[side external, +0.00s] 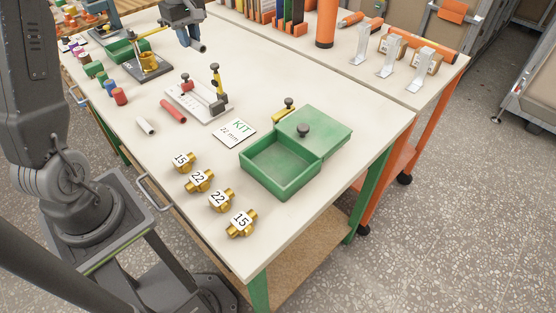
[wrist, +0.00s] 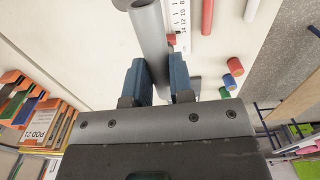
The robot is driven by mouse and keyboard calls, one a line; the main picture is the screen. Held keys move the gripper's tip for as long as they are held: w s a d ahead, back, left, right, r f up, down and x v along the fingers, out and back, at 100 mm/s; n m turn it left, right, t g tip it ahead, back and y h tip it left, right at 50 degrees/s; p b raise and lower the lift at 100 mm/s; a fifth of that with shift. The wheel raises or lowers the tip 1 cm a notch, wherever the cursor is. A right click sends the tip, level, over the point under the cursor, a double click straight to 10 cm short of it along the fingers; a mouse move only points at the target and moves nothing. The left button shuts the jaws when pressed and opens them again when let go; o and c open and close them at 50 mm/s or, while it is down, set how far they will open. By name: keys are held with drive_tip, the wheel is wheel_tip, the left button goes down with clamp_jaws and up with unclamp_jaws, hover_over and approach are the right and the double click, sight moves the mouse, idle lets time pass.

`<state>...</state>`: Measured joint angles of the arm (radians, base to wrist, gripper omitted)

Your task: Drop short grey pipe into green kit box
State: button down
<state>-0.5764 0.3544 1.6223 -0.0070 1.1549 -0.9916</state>
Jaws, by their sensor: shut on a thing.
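My gripper (wrist: 158,78) is shut on the grey pipe (wrist: 150,32), with one blue finger on each side of it in the wrist view. In the side external view my gripper (side external: 186,22) is at the top, at the back of the table, and the grey pipe's end (side external: 201,47) shows below it. The green kit box (side external: 269,184) stands open at the front right of the table, well away from my gripper. Its inside looks empty. The green lid (side external: 325,125) with a dark knob lies against its back right side.
A KIT 22 mm card (side external: 234,131) lies left of the box. Several brass fittings (side external: 221,200) stand in front. A white ruler fixture (side external: 190,101), a red pipe (side external: 173,111) and a white pipe (side external: 145,126) lie between. A black stand (side external: 149,70) is near my gripper.

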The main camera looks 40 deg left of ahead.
drive_tip(key=s+d+f, duration=0.1)
drive_tip(key=d+f, duration=0.1)
drive_tip(key=d, duration=1.6)
drive_tip(key=s+d+f, duration=0.1)
drive_tip(key=d+f, duration=0.1)
drive_tip(key=d, duration=1.5)
drive_tip(key=shift+w+f, duration=0.15)
drive_tip(key=shift+f, duration=1.15)
drive_tip(key=shift+w+f, duration=0.1)
drive_tip(key=shift+f, duration=1.2)
drive_tip(key=c, duration=0.9)
unclamp_jaws()
